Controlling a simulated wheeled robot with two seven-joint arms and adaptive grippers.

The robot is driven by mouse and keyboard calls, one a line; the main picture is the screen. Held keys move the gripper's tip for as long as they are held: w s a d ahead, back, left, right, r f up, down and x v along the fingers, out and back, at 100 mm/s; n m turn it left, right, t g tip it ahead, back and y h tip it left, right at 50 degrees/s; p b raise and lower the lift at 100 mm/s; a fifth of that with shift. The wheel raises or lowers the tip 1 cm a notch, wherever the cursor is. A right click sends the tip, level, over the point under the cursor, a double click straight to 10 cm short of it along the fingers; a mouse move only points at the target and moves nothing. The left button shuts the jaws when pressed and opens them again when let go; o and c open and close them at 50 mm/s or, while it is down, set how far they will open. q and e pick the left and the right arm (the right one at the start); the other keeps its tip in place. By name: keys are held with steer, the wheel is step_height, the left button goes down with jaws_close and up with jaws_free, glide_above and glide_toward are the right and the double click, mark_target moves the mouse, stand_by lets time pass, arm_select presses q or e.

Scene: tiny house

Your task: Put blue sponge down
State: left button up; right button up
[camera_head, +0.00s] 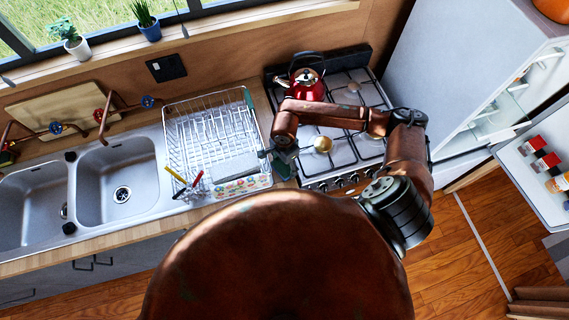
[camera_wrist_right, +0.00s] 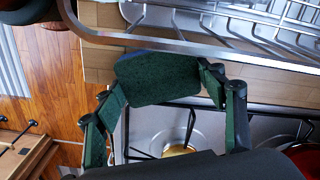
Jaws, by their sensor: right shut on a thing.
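My right gripper (camera_wrist_right: 165,105) has its dark green fingers closed on the blue sponge (camera_wrist_right: 155,80). In the right wrist view the sponge shows a dark green face with a thin blue strip along its far edge. It is held over the strip of wooden counter between the dish rack and the stove. In the head view my right gripper (camera_head: 275,157) is beside the right edge of the dish rack, and the sponge is hard to make out there. My left gripper is not in view.
A wire dish rack (camera_head: 212,130) stands left of the gripper, with a double sink (camera_head: 117,180) beyond it. A gas stove (camera_head: 350,118) with a red kettle (camera_head: 306,85) is on the right. The fridge (camera_head: 455,75) stands open farther right.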

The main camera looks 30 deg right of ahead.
mark_target(284, 165)
steer(key=shift+f, duration=0.15)
steer(key=o, duration=0.7)
steer(key=shift+r, duration=0.35)
steer(key=shift+r+b, duration=1.25)
steer(key=shift+r, duration=4.65)
